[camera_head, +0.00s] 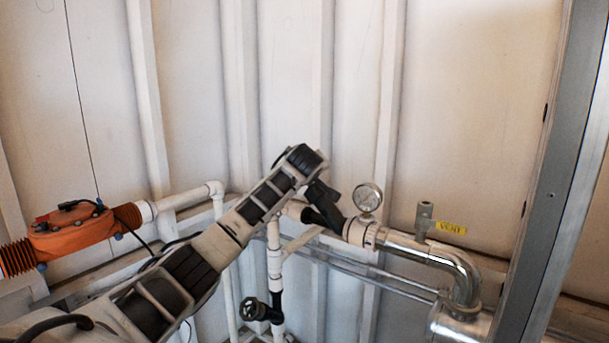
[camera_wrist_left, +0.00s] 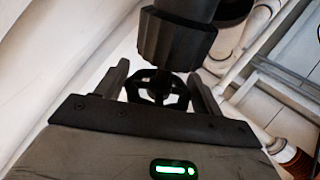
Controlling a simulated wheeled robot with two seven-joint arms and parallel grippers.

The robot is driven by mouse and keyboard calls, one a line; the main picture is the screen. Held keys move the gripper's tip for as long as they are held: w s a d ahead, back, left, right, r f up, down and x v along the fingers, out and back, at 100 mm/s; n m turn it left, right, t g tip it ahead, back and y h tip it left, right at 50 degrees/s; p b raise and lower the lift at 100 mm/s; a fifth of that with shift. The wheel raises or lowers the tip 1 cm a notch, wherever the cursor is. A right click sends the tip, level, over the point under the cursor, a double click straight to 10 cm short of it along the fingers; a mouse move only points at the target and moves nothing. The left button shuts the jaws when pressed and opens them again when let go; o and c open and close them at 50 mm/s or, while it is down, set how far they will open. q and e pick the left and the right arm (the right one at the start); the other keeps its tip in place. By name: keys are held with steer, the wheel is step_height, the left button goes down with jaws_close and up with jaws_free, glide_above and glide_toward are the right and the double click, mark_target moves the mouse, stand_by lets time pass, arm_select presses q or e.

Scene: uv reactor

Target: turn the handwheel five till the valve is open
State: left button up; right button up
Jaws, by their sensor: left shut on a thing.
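A black handwheel (camera_wrist_left: 152,92) sits between the two fingers of my left gripper (camera_wrist_left: 159,74) in the left wrist view. The gripper is shut on the wheel's rim. The wheel's stem leads into a black ribbed valve body (camera_wrist_left: 175,38). In the head view my left arm reaches up from the lower left to black valve parts (camera_head: 325,207) on the pipe. The handwheel and fingertips cannot be made out there behind my wrist. No number shows on the wheel, and I cannot tell how far the valve is open. My right gripper is not in view.
A round gauge (camera_head: 368,197) and a yellow tag (camera_head: 447,228) are right of the valve, above a shiny bent pipe (camera_head: 430,250). Another black handwheel (camera_head: 253,310) is lower down. An orange unit (camera_head: 72,230) is at left. A grey post (camera_head: 565,180) stands at right.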

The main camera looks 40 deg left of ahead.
arm_select(q)
steer(key=shift+a+r+n+g+y, duration=0.1)
steer(key=shift+n+g+y, duration=0.2)
steer(key=shift+g, duration=0.6)
steer(key=shift+r+n+g+y, duration=0.15)
steer(key=shift+n+g, duration=0.25)
steer(key=shift+g, duration=0.5)
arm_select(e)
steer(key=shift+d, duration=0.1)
arm_select(q)
steer(key=o, duration=0.9)
steer(key=shift+s+a+f, duration=0.1)
steer(key=shift+f, duration=0.05)
steer(key=shift+s+d+r, duration=0.15)
steer(key=shift+d+r, duration=0.05)
steer(key=shift+d, duration=0.3)
steer(key=shift+b+v, duration=1.8)
steer(key=shift+v, duration=5.7)
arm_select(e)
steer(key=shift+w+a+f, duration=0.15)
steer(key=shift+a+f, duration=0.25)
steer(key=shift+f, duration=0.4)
